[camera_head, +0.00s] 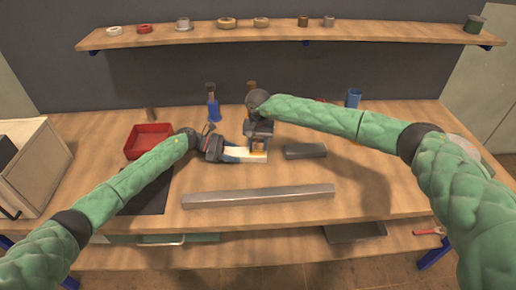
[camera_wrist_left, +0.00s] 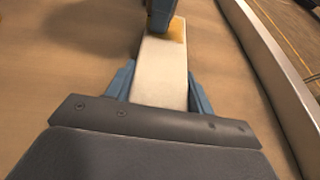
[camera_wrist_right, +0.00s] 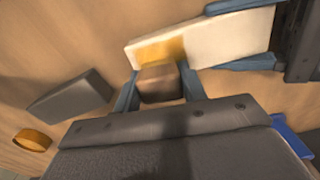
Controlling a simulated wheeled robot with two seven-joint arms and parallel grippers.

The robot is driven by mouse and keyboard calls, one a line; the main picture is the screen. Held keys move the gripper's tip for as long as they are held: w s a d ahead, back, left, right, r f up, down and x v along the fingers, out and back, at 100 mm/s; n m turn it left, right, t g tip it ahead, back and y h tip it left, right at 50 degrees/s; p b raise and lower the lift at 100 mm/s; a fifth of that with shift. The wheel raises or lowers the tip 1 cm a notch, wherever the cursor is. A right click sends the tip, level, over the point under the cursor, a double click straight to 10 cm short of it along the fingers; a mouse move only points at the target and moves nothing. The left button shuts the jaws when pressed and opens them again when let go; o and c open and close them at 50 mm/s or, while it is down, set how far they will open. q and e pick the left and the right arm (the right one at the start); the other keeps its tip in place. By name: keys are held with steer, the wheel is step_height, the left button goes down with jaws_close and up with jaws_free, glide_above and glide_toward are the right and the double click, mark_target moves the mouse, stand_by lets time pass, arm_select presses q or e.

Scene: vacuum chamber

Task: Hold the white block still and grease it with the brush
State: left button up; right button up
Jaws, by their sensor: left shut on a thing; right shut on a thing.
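The white block (camera_head: 240,154) lies flat on the wooden workbench. My left gripper (camera_head: 224,153) is shut on its left end; in the left wrist view the blue fingers (camera_wrist_left: 158,90) sit on both sides of the block (camera_wrist_left: 162,65). An amber grease patch (camera_wrist_left: 177,30) covers part of its far end, and also shows in the right wrist view (camera_wrist_right: 160,52). My right gripper (camera_head: 258,141) points down over the block's right end. In the right wrist view its fingers (camera_wrist_right: 160,88) are shut on the brush (camera_wrist_right: 160,82), a brown block-like piece beside the grease patch. The brush's lower side is hidden.
A long grey bar (camera_head: 258,196) lies in front of the block, and a short dark grey block (camera_head: 305,151) lies to its right. A red tray (camera_head: 149,140) is to the left. A blue cup (camera_head: 353,98) and blue bottle (camera_head: 212,104) stand behind.

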steer(key=shift+w, duration=0.8)
steer(key=shift+w+d+r, duration=0.1)
steer(key=shift+w+r, duration=0.05)
steer(key=shift+w, duration=0.1)
step_height(320, 180, up, 8)
steer(key=shift+f, duration=0.2)
arm_select(q)
steer(key=o, duration=1.3)
